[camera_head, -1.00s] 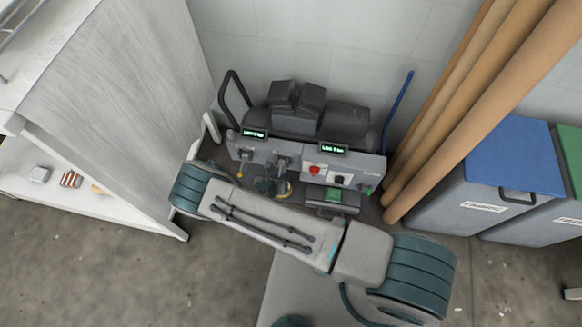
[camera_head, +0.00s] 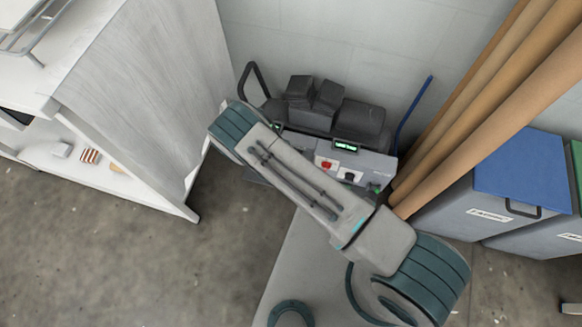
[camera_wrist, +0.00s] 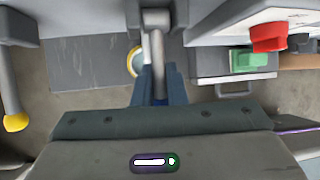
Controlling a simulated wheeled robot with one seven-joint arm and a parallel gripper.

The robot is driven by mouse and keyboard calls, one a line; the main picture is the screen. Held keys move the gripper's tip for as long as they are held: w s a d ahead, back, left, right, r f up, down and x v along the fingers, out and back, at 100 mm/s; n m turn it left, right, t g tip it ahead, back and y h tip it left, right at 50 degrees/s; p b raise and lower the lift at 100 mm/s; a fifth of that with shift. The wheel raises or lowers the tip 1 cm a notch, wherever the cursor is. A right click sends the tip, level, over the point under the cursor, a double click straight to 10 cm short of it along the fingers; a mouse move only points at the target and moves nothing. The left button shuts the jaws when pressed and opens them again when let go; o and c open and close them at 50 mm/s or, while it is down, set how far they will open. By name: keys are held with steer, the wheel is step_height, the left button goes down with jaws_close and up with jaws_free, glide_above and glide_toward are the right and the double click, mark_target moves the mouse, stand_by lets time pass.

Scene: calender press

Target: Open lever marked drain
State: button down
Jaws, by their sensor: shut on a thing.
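The calender press (camera_head: 372,162) stands against the wall in the head view, and my arm covers the left part of its front. In the wrist view, my gripper (camera_wrist: 158,88) has its blue fingers shut around a grey lever (camera_wrist: 157,50) that comes from a mount at the top middle. A second grey lever with a yellow tip (camera_wrist: 15,121) hangs at the left, apart from my gripper. No drain marking is readable, so I cannot tell which lever bears it. My gripper and both levers are hidden in the head view.
A red knob (camera_wrist: 268,37) is right of my gripper, above a green-topped part (camera_wrist: 249,60). A white cabinet (camera_head: 150,90) stands left of the press. Brown rolls (camera_head: 480,110) lean at its right, beside a blue-lidded bin (camera_head: 520,165). Floor at front left is clear.

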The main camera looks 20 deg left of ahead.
steer(key=shift+w, duration=0.1)
steer(key=c, duration=1.5)
jaws_free()
steer(key=shift+r, duration=0.1)
steer(key=p+v, duration=0.2)
steer(key=v, duration=1.1)
steer(key=shift+s+r, duration=0.2)
steer(key=shift+r, duration=0.1)
